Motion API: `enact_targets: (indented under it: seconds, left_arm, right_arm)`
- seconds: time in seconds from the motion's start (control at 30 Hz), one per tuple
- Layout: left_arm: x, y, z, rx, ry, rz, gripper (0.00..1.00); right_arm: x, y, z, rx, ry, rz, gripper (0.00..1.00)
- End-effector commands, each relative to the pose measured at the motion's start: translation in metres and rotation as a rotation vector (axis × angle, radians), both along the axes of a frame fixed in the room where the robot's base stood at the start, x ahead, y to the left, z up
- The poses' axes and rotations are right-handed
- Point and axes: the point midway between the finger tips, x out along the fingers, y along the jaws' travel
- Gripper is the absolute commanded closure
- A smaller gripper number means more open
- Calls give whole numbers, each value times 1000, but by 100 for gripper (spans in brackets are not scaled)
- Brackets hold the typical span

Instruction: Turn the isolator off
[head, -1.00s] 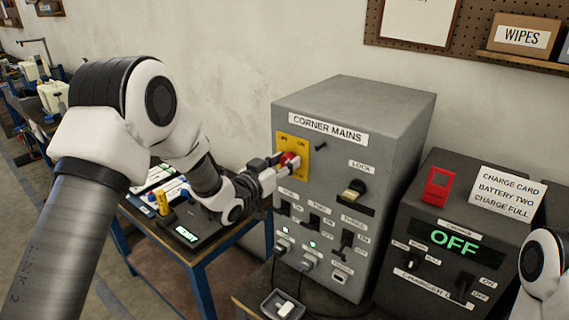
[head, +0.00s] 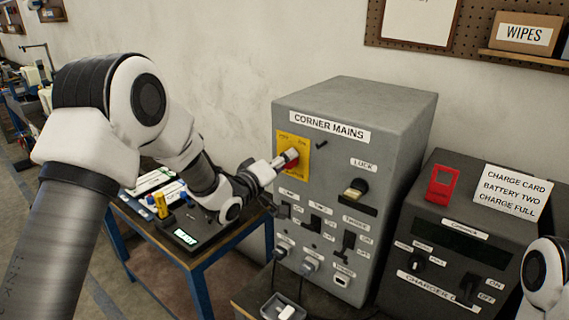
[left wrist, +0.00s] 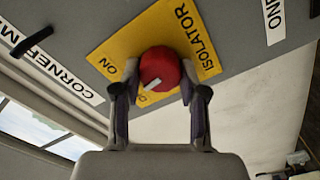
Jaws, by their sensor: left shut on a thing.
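The isolator is a red round knob (left wrist: 160,66) on a yellow plate (left wrist: 190,35) marked ISOLATOR and ON, on the grey CORNER MAINS cabinet (head: 400,115). In the head view the knob is mostly hidden by my left gripper (head: 287,159). In the left wrist view, my left gripper's fingers (left wrist: 159,84) are shut on the knob, one on each side. The knob's white mark points down-left, at a partly covered label starting with O. My right gripper is out of view.
Below the isolator are several small switches and plugs. A LOCK switch (head: 355,190) sits right of it. The dark charger box (head: 445,235) stands at the right with a blank display. A blue-framed table (head: 205,260) is under my left arm.

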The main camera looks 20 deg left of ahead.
Motion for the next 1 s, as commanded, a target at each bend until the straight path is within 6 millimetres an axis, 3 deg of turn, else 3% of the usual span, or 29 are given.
enact_targets:
  seconds: [0.5, 1.0]
  left_arm:
    - [2, 2, 4, -428, 141, 2, 93]
    - [2, 3, 3, -596, 201, 1, 93]
  right_arm:
    - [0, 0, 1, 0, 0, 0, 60]
    - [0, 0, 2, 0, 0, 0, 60]
